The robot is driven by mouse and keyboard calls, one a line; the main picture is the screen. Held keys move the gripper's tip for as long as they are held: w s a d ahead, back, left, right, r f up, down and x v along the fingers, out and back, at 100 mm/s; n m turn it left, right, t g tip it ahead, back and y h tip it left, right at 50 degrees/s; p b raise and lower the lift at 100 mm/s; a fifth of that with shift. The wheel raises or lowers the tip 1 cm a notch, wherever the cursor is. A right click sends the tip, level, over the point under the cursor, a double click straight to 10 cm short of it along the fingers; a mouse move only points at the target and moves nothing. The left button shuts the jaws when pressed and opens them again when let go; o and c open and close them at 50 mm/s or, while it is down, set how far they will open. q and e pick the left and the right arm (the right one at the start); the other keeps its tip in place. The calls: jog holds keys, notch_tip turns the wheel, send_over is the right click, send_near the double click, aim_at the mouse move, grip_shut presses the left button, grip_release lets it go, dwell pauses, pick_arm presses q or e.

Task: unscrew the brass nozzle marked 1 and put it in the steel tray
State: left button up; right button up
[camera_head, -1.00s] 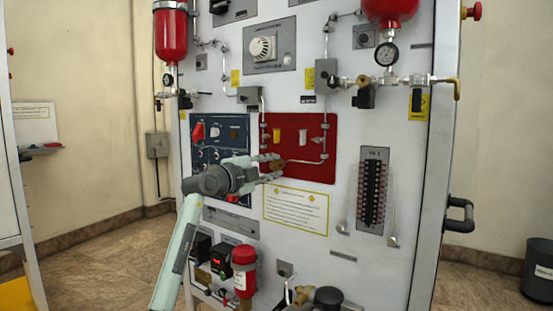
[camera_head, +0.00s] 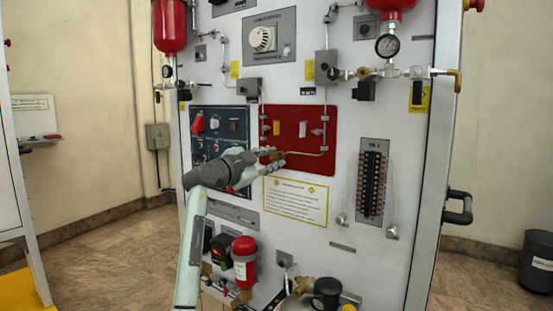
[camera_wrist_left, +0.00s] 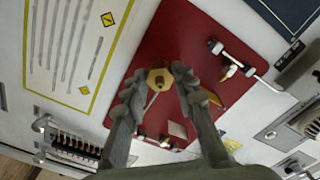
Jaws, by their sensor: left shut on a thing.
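The brass nozzle (camera_wrist_left: 160,78) is a hex-shaped piece on the red panel (camera_head: 318,175). In the wrist view it sits between the fingertips of my left gripper (camera_wrist_left: 159,88). In the head view my left gripper (camera_head: 278,160) reaches in from the left at the lower left of the red panel, shut on the nozzle, which is mostly hidden by the fingers. The nozzle still appears to be at the panel. Its number mark is not readable. I do not see the steel tray. My right gripper is out of view.
A thin metal pipe (camera_head: 312,154) runs across the red panel close to my fingers. A blue switch panel (camera_head: 232,127) lies left, a white notice (camera_head: 297,203) below, and a terminal strip (camera_head: 372,185) to the right. A red cylinder (camera_head: 244,262) stands lower down.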

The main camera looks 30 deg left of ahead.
aim_at(271, 159)
pick_arm(q)
jog(key=shift+n, duration=0.4)
jog(key=shift+n, duration=0.5)
jog(key=o, duration=1.1)
jog(key=shift+s, duration=0.1)
jog(key=s+m, duration=0.3)
jog(key=shift+s+a, duration=0.15)
jog(key=shift+s, duration=0.15)
